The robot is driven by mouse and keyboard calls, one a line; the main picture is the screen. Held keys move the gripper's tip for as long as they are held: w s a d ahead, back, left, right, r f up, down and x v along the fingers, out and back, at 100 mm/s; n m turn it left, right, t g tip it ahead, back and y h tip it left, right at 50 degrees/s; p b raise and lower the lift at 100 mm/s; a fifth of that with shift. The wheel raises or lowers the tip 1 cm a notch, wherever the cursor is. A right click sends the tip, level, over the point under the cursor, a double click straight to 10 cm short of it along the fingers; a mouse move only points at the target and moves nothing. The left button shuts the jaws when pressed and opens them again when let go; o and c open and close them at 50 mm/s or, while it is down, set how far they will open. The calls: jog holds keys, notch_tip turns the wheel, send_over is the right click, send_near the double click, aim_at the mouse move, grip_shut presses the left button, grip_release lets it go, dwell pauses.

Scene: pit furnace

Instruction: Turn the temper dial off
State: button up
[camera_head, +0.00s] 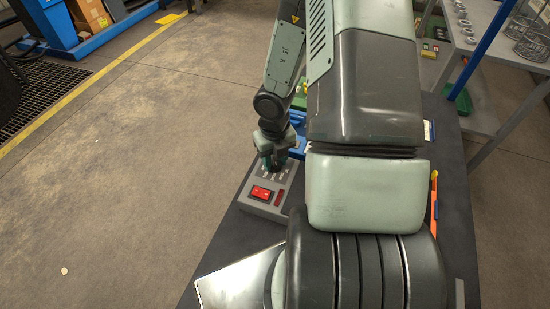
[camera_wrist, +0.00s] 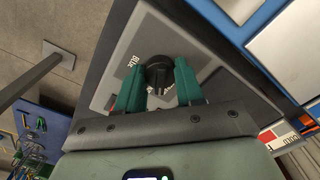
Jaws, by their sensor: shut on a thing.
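The temper dial (camera_wrist: 159,73) is a dark round knob on a grey control box (camera_wrist: 125,75). In the wrist view it sits between the two green fingers of my gripper (camera_wrist: 159,88), which are shut on it. In the head view my gripper (camera_head: 275,160) reaches down onto the far end of the grey box (camera_head: 262,209), and the dial is hidden there by the fingers. The box has a red rocker switch (camera_head: 262,193) and a small dark red display (camera_head: 279,198) at its near end. Lettering beside the dial is partly covered; I can read "BLUE".
The box stands at the left edge of a dark table (camera_head: 225,240). A shiny metal plate (camera_head: 240,282) lies near the front. Blue bins (camera_head: 300,146) are behind the box. An orange tool (camera_head: 434,200) lies right of my arm. Open floor is left.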

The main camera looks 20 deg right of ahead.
aim_at(274, 161)
jog(key=n, duration=0.6)
jog(key=shift+n, duration=0.3)
jog(key=n, duration=0.5)
jog(key=shift+s, duration=0.1)
jog(key=shift+n, duration=0.4)
jog(key=o, duration=1)
jog(key=shift+o, duration=0.2)
jog(key=shift+a, duration=0.1)
notch_tip(274, 161, up, 11)
jog(key=shift+f, duration=0.1)
